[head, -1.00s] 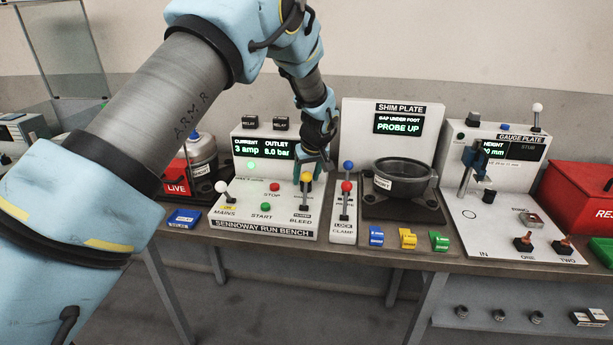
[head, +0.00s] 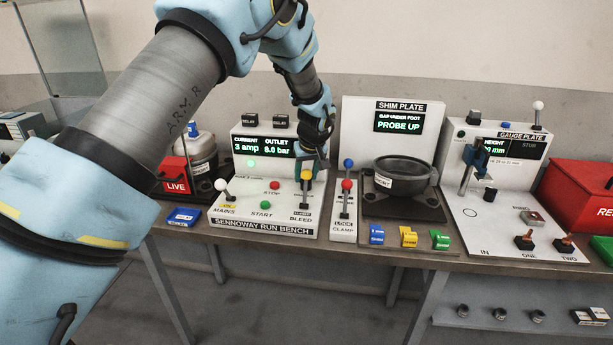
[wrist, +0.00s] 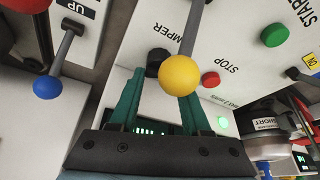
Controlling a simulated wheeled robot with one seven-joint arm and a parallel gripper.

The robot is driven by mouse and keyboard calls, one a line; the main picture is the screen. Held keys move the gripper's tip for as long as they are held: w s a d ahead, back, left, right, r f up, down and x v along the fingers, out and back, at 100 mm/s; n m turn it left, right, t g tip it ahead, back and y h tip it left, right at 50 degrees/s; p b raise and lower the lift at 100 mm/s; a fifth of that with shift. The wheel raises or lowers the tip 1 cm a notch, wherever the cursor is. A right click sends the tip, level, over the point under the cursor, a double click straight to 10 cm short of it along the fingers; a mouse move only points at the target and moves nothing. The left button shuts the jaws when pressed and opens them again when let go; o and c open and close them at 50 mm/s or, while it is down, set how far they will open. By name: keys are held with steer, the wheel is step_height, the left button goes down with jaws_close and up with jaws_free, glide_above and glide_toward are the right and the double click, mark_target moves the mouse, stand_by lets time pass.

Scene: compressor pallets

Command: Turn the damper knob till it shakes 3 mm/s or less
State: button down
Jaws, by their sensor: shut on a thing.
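The run bench (head: 228,212) has a display (head: 262,147) reading current 3 amp and outlet 8.0 bar. No mm/s figure can be read in either view. The black damper knob (wrist: 157,58) shows in the wrist view beside a partly covered label ending in "MPER". My gripper (wrist: 163,88) is shut on it, a green finger on each side; the right fingertip is partly behind a yellow ball. In the head view my gripper (head: 319,160) is at the bench's right side, and the knob is hidden there.
The yellow-balled bleed lever (head: 306,176) stands right in front of my gripper; its ball (wrist: 179,75) overlaps the right finger in the wrist view. Blue-balled (head: 348,163) and red-balled (head: 347,185) levers are close on the right. Stop (head: 275,185) and start (head: 265,204) buttons lie left.

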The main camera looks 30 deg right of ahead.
steer(key=m, duration=0.1)
steer(key=m+h+b, duration=0.1)
steer(key=m, duration=0.1)
steer(key=shift+w+a+g, duration=0.15)
steer(key=shift+g, duration=0.15)
steer(key=shift+m+h+b, duration=0.3)
steer(key=shift+m, duration=0.7)
steer(key=shift+c, duration=1.8)
jaws_free()
steer(key=b+v, duration=0.3)
steer(key=v, duration=0.7)
steer(key=shift+a+r, duration=0.2)
steer(key=shift+r, duration=0.2)
